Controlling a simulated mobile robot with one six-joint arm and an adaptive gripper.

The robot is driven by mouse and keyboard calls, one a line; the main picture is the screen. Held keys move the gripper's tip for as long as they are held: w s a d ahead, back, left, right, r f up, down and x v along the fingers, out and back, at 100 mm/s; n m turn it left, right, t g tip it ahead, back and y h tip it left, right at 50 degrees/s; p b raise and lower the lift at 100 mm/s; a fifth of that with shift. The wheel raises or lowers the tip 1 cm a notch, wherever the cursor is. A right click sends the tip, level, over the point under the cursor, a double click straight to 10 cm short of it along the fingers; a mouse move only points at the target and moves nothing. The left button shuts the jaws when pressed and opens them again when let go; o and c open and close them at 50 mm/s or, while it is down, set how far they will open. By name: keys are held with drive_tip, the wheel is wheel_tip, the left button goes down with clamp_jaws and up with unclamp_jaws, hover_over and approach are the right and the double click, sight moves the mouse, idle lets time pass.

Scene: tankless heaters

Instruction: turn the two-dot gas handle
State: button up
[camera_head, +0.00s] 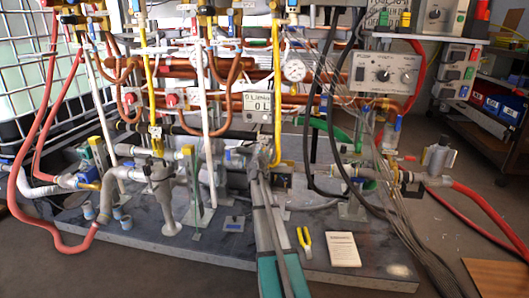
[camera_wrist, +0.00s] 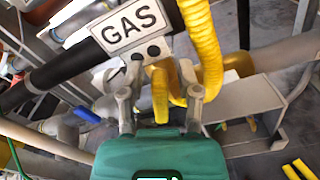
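A white GAS label (camera_wrist: 129,24) with two dark dots (camera_wrist: 147,51) beneath the word sits on a black pipe in the wrist view. A yellow handle (camera_wrist: 160,94) stands just below the dots. My gripper (camera_wrist: 160,74) has its two grey fingers spread on either side of this handle, with a gap visible on the left. Whether the right finger touches it is unclear. In the head view my gripper (camera_head: 257,160) reaches up beside a yellow pipe (camera_head: 277,95); the handle is too small to tell there.
A yellow corrugated hose (camera_wrist: 203,45) runs close to my right finger. A grey box (camera_wrist: 250,97) lies to the right. On the base plate are yellow pliers (camera_head: 304,242) and a paper sheet (camera_head: 343,249). Pipes and hanging cables (camera_head: 385,150) crowd the area around.

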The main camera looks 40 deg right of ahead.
drive_tip(key=shift+a, duration=0.1)
idle(0.3)
drive_tip(key=v, duration=1.2)
idle(0.3)
